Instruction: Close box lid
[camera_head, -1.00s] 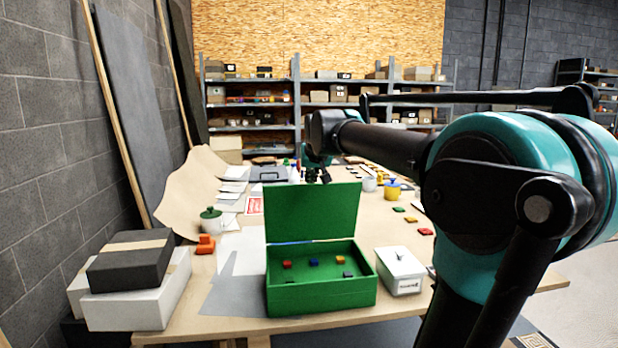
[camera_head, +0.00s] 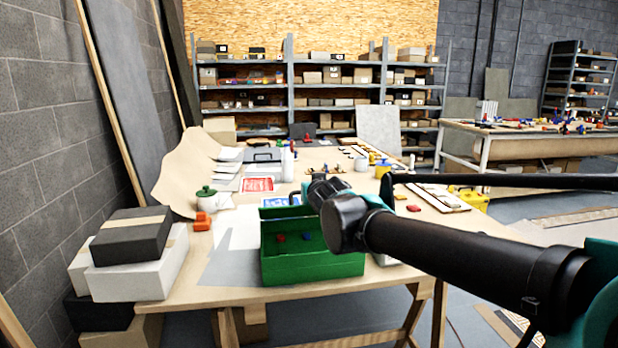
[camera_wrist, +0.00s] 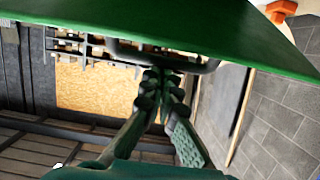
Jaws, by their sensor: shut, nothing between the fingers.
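The green box (camera_head: 310,270) stands near the table's front edge, with a red block (camera_head: 280,238) and a blue block (camera_head: 307,237) visible inside. Its green lid (camera_head: 280,212) shows as a short strip at the back of the box; I cannot tell its exact tilt. It is not down on the box. My arm crosses the box's right side and hides part of it. My gripper (camera_wrist: 165,80) is shut and empty. In the wrist view, a large green panel (camera_wrist: 200,25), seemingly the lid, spans the top, close to the fingertips; contact is unclear.
The white box right of the green one is mostly hidden by my arm. Stacked boxes (camera_head: 130,250) stand at the left. An orange block (camera_head: 202,222) and a green-lidded jar (camera_head: 206,197) lie left of the box. Cards and jars sit behind it.

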